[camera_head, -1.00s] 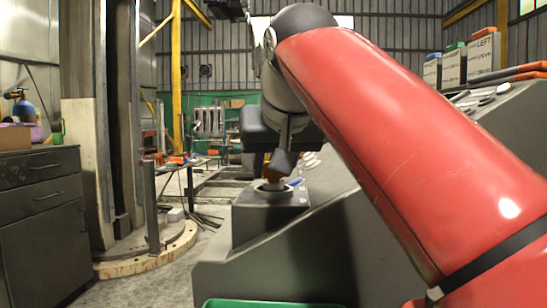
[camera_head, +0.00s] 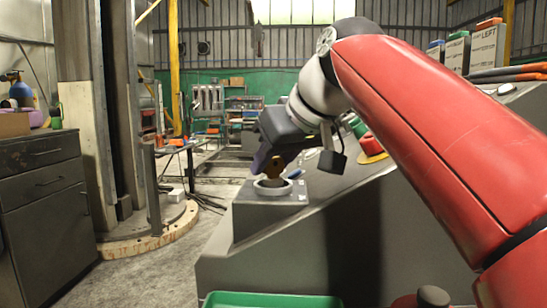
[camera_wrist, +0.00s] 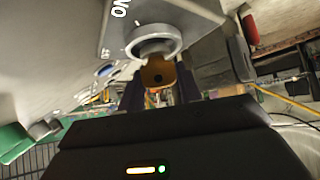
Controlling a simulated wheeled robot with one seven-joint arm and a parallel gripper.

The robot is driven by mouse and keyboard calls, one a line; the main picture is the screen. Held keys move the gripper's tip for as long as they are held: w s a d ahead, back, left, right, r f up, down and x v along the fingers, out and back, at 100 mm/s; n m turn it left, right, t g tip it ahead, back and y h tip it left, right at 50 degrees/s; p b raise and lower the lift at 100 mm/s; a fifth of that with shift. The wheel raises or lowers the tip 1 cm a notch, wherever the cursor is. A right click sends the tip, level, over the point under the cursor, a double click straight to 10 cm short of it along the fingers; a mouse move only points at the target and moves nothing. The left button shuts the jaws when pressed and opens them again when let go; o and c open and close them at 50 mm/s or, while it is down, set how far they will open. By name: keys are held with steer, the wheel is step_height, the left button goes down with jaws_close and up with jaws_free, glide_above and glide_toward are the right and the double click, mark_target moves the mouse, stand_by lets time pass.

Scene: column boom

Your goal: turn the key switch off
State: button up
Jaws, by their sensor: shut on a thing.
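The key switch is a pale round collar (camera_head: 272,186) on top of a grey box (camera_head: 265,215) at the near-left end of the console. A brass key (camera_head: 276,167) with a hole in its bow stands in it; the wrist view also shows the key (camera_wrist: 157,74) in the collar (camera_wrist: 154,43). My gripper (camera_wrist: 161,88) has one dark finger on each side of the key and is shut on it. In the head view my gripper (camera_head: 268,164) leans in from the upper right. White lettering shows upside down beside the collar, apparently "ON".
A green tray rim (camera_head: 270,300) lies at the bottom. The grey console (camera_head: 300,255) slopes up to the right under my arm. A dark drawer cabinet (camera_head: 42,195) stands at the left, with open floor between it and the console.

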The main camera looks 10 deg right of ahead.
steer(key=o, duration=1)
steer(key=p+v, duration=0.1)
steer(key=v, duration=0.4)
steer(key=shift+r, duration=0.15)
steer(key=s+d, duration=0.2)
steer(key=s, duration=0.1)
steer(key=s+d, duration=0.2)
steer(key=s, duration=0.2)
steer(key=s+d, duration=0.2)
steer(key=s, duration=0.1)
steer(key=shift+s+b, duration=0.2)
steer(key=shift+b, duration=0.2)
steer(key=shift+s, duration=0.1)
